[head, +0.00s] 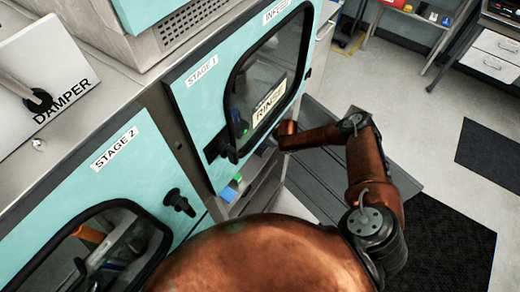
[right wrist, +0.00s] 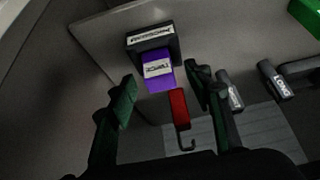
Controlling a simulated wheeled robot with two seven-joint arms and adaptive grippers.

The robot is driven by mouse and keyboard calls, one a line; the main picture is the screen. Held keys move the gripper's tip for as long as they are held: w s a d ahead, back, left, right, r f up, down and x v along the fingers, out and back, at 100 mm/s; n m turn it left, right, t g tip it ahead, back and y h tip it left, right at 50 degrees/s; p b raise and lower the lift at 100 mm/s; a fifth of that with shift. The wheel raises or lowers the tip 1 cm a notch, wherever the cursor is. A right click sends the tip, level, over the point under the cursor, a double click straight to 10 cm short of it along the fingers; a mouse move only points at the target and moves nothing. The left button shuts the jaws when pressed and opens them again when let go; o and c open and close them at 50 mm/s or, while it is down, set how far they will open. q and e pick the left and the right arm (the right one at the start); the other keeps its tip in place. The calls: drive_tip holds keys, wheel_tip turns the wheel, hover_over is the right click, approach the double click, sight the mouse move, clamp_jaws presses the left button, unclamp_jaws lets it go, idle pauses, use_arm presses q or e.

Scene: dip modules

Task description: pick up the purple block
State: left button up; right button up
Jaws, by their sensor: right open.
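The purple block (right wrist: 159,76) shows in the right wrist view with a pale label on its face. It sits against the lower side of a black labelled holder (right wrist: 153,40) on a grey panel. My right gripper (right wrist: 162,80) is open, with one dark green finger to the left of the block and one to its right. There is a visible gap on each side, and nothing is held. How far the fingertips are from the block in depth is hard to tell. In the head view I cannot make out the purple block. My left gripper is not in view.
A red piece (right wrist: 179,107) with a hook hangs just below the block. In the head view, my right arm reaches beside the Stage 1 door (head: 215,82).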

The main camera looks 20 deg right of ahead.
drive_tip(key=shift+c, duration=0.5)
drive_tip(key=c, duration=1.1)
